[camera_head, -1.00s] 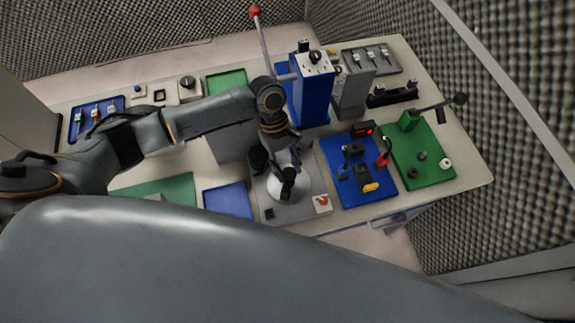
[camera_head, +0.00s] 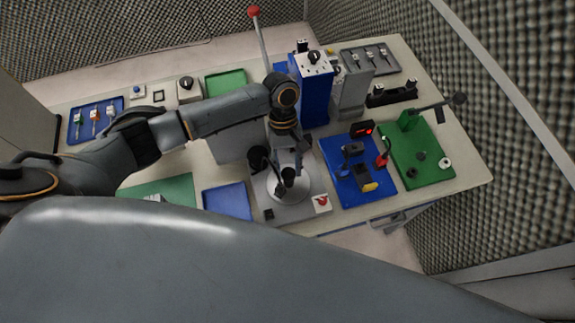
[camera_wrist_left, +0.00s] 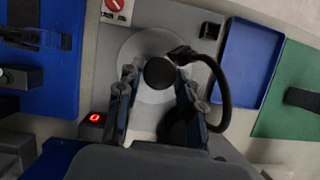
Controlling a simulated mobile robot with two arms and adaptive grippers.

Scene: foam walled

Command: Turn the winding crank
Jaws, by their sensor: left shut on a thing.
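The winding crank is a light grey disc (camera_head: 270,189) on a grey base plate (camera_head: 300,211), near the front middle of the bench. In the left wrist view, the disc (camera_wrist_left: 139,48) lies under a round black knob (camera_wrist_left: 159,73). My left gripper (camera_head: 284,176) reaches down over the disc from above. In the left wrist view, the fingers of my left gripper (camera_wrist_left: 159,80) are shut around the black knob from both sides. A curved black piece runs beside the right finger. The gripper hides part of the disc. My right gripper is not in view.
A blue panel with switches (camera_head: 340,187) lies right of the crank, and a green panel with a lever (camera_head: 430,170) beyond it. A tall blue box (camera_head: 315,95) and a red-knobbed rod (camera_head: 259,35) stand behind. An empty blue tray (camera_head: 227,200) lies left.

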